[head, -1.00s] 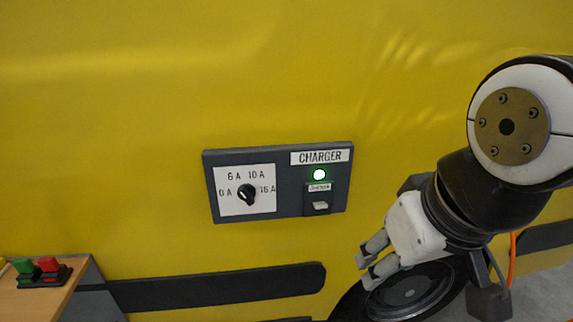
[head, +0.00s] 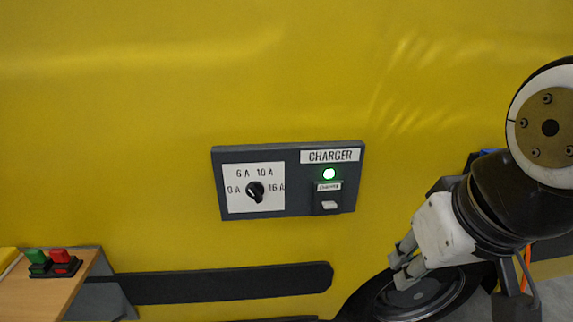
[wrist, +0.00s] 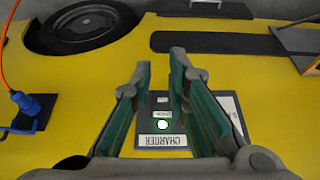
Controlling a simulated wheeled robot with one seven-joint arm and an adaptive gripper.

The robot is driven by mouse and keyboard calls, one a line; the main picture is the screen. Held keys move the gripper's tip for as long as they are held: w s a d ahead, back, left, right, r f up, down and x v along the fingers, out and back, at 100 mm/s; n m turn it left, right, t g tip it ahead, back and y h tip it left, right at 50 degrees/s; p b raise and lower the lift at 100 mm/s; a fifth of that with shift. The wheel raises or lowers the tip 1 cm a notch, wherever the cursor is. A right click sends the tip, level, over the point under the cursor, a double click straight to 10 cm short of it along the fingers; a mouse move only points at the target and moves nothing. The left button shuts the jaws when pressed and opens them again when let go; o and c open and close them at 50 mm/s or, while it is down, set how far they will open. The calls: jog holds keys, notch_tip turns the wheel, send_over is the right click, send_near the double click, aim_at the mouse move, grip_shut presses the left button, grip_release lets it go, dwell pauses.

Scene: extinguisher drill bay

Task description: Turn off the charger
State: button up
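The charger panel (head: 292,208) is a dark box on the yellow vehicle side, labelled CHARGER. Its round lamp (head: 329,174) is lit green. Below the lamp is a small light-coloured switch (head: 330,205); its position is hard to tell. On the left is a black rotary knob (head: 255,192) on a white plate marked 0 A, 6 A, 10 A and 16 A; its setting is unclear. My gripper (head: 397,269) is open and empty, below and right of the panel. In the wrist view the panel appears upside down, with the switch (wrist: 162,100) seen between the parted fingers (wrist: 161,68).
A wooden table (head: 30,300) with a green and a red switch (head: 60,260) stands at lower left. A black rail (head: 220,284) and a wheel (head: 420,298) lie below the panel. A blue plug (wrist: 27,103) with an orange cable shows in the wrist view.

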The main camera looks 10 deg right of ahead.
jog(key=shift+w+a+f+m+g+y, duration=0.15)
jog(key=shift+a+f+m+g, duration=0.1)
jog(key=shift+m, duration=0.35)
jog(key=shift+w+a+f+m+g+y, duration=0.1)
jog(key=shift+a+m+g+y, duration=0.1)
jog(key=shift+m, duration=0.4)
grip_shut()
jog(key=w+a+f+m+g+y+p, duration=0.15)
jog(key=w+f+m+y, duration=0.35)
jog(key=m, duration=0.8)
jog(key=w+a+m+y+p, duration=0.15)
jog(key=w+m+y, duration=0.4)
jog(key=m, duration=0.75)
jog(key=w+d+f+m+t+p, duration=0.1)
jog(key=w+d+f+m+t, duration=0.2)
jog(key=m, duration=0.7)
jog(key=w+d+f+m+t+p, duration=0.1)
jog(key=w+d+f+m+t, duration=0.2)
jog(key=w+d+m, duration=0.4)
jog(key=d+m+t, duration=0.1)
jog(key=m, duration=0.1)
jog(key=shift+d+f+m+t+h, duration=0.3)
jog(key=shift+f+m, duration=0.1)
